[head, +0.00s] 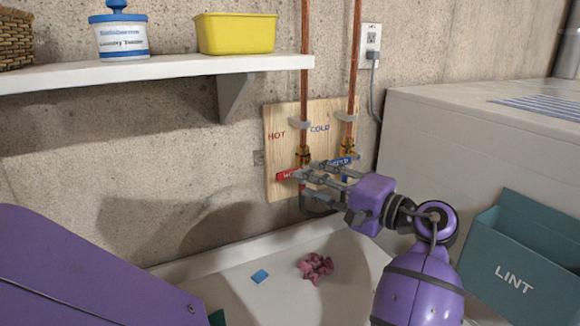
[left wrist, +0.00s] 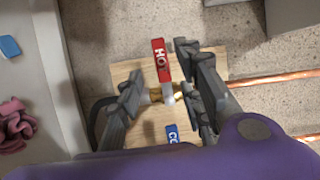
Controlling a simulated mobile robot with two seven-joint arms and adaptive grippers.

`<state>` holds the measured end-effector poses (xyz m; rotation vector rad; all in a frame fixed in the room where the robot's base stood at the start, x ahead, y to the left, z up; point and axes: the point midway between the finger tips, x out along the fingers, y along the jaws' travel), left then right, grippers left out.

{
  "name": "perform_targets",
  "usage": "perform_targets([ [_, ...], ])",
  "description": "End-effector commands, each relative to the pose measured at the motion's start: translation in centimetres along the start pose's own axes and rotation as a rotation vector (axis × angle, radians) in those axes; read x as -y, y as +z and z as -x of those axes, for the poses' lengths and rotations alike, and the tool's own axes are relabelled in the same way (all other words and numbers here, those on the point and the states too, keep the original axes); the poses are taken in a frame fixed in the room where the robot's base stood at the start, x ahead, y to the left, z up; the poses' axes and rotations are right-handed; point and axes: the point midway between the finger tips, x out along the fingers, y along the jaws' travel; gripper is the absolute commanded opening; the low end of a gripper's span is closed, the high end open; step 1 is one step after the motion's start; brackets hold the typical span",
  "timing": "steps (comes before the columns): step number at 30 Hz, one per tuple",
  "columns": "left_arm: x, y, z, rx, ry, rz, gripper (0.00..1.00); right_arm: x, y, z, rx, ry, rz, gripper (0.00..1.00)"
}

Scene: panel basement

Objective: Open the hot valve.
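The hot valve has a red handle (head: 288,174) marked with white letters, below the word HOT on a wooden board (head: 282,122). The handle lies crosswise to its copper pipe. In the left wrist view the red handle (left wrist: 160,62) reads HO. My left gripper (head: 312,174) is at the valve, open, with its fingers on either side of the handle. In the left wrist view a gap shows between the fingers (left wrist: 160,66) and the handle. The fingers partly hide the valve in the head view. My right gripper is not in view.
The cold valve's blue handle (head: 340,162) is close beside on the right, also crosswise. A white shelf (head: 170,68) juts out at upper left. Below is a pale basin with a pink cloth (head: 315,268) and blue block (head: 260,276). A teal lint bin (head: 520,262) stands right.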

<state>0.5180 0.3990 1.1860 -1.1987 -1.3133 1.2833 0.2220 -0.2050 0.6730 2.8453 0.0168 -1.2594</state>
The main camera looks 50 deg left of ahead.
Motion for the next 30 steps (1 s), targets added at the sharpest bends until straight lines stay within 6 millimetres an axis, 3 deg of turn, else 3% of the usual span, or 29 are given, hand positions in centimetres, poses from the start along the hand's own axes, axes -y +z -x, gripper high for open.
perform_targets([
  [15, 0.2, 0.1, -6.9, 0.002, -0.001, 0.002, 0.34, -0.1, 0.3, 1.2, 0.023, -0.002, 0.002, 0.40],
  [26, 0.0, 0.1, -7.7, 0.001, 0.000, 0.001, 0.34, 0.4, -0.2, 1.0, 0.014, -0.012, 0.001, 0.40],
  [30, 0.0, 0.1, -7.7, 0.001, 0.000, 0.001, 0.20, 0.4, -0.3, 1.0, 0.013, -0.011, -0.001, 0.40],
])
